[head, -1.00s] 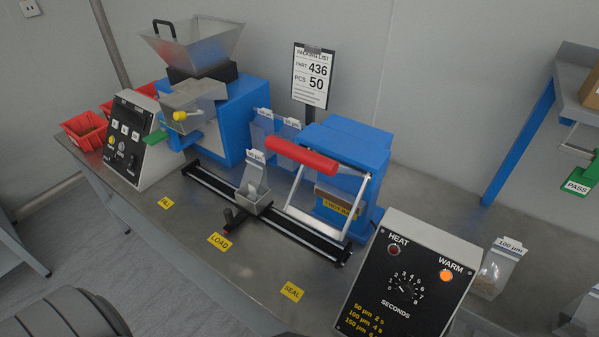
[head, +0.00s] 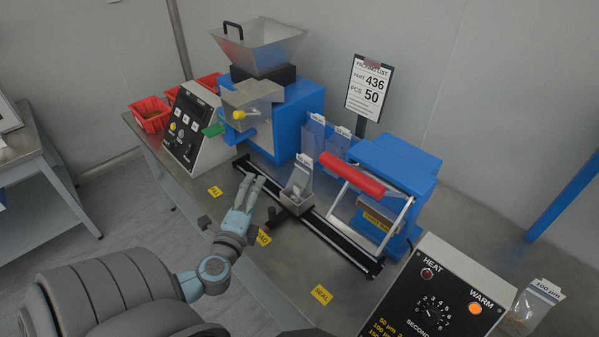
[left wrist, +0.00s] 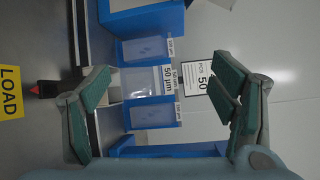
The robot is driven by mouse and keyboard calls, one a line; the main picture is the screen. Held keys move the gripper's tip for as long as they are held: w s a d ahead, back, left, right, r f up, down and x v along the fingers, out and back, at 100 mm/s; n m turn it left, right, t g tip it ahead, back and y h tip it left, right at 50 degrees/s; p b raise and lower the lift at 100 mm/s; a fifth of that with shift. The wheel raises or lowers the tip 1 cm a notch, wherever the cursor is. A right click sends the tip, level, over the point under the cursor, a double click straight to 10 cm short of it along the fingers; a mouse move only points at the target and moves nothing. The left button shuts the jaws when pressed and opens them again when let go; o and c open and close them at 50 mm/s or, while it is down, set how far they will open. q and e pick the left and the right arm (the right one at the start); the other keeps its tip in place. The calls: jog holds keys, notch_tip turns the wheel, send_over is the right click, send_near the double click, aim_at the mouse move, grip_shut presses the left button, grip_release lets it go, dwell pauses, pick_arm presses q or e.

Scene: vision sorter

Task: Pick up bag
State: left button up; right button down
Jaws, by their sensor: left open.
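A clear bag (head: 302,174) with a white label strip stands upright in the small metal holder (head: 298,199) on the black rail. In the left wrist view a clear bag (left wrist: 138,83) labelled 50 µm shows between my fingers, and it appears to be this one. My left gripper (head: 256,182) is open and empty, left of the holder and apart from the bag. Its spread fingers (left wrist: 165,98) show in the left wrist view. Two more labelled bags hang behind, one at the left (head: 314,137) and one at the right (head: 338,142). My right gripper is not in view.
A blue sealer (head: 400,165) with a red handle (head: 352,175) stands right of the holder. A blue hopper machine (head: 280,125) stands behind left. The control box (head: 430,285) and a filled 100 µm bag (head: 530,310) are at the front right. The table front is mostly clear.

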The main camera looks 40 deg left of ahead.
pick_arm(q)
jog(key=w+d+r+m+t+h, duration=0.1)
jog(key=w+r+m+t+h, duration=0.2)
jog(key=m, duration=0.4)
jog(key=m+g+h, duration=0.4)
jog(key=m+h, duration=0.3)
jog(key=m, duration=0.8)
send_near(297, 183)
jog(key=shift+m, duration=0.3)
jog(key=b+x, duration=0.3)
jog(key=b, duration=0.2)
jog(key=f+b+x, duration=0.1)
jog(key=b+x, duration=0.1)
jog(key=b, duration=0.4)
jog(key=shift+w+f, duration=0.2)
jog(key=shift+w+b, duration=0.65)
jog(key=b+x, duration=0.1)
jog(key=x, duration=0.1)
jog(key=b+x, duration=0.1)
jog(key=x, duration=0.1)
jog(key=shift+r+b, duration=0.35)
jog(key=shift+w+d+f+g, duration=0.1)
jog(key=shift+w+g, duration=0.2)
jog(key=shift+w, duration=0.2)
jog(key=shift+s, duration=0.15)
jog(key=shift+c, duration=1.1)
jog(key=c, duration=1)
